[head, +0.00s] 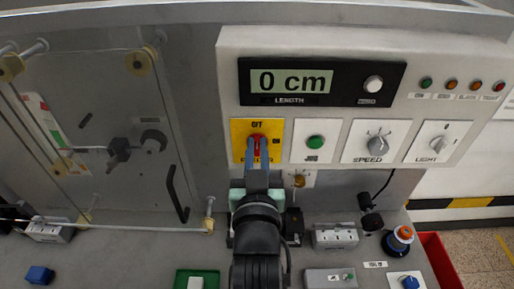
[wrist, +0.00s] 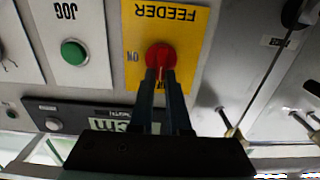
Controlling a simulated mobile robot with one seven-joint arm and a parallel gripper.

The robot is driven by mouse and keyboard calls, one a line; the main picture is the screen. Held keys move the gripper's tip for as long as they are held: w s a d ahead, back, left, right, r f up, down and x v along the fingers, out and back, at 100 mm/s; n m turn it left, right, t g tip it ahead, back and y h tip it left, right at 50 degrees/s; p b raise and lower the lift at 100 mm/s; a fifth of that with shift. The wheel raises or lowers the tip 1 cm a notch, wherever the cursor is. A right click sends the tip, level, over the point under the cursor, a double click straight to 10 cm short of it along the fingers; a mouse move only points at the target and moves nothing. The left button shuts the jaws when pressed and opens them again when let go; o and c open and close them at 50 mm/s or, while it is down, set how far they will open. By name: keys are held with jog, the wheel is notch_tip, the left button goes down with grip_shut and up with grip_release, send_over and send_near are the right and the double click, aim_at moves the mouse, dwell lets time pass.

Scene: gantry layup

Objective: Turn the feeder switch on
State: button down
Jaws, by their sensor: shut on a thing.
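The feeder switch is a red rotary knob (head: 257,140) on a yellow plate (head: 237,128) marked OFF at the top and ON at the right. In the wrist view the red knob (wrist: 160,55) and the yellow plate (wrist: 195,40) appear upside down, with the word FEEDER readable. My gripper (head: 257,150) reaches up from below, and its two fingers are shut on the knob. The wrist view also shows the fingertips (wrist: 160,75) at the knob. The fingers hide part of the knob, so I cannot tell its exact angle.
Right of the switch are a green JOG button (head: 315,142), a SPEED knob (head: 378,142) and a LIGHT knob (head: 437,143). Above, a display (head: 291,81) reads 0 cm. A clear guard door (head: 100,130) with a black handle stands at left.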

jog(key=shift+m, duration=0.3)
jog(key=shift+d+f+m+b, duration=0.1)
jog(key=shift+d+f+m, duration=0.15)
jog(key=shift+m, duration=2.6)
jog(key=shift+d+f+m+b, duration=0.1)
jog(key=shift+d+f+m, duration=0.2)
jog(key=shift+m, duration=2.6)
jog(key=shift+d+f+m+b, duration=0.1)
jog(key=shift+d+f+m, duration=0.15)
jog(key=shift+m, duration=2.6)
jog(key=c, duration=0.9)
grip_release()
jog(key=shift+s, duration=0.1)
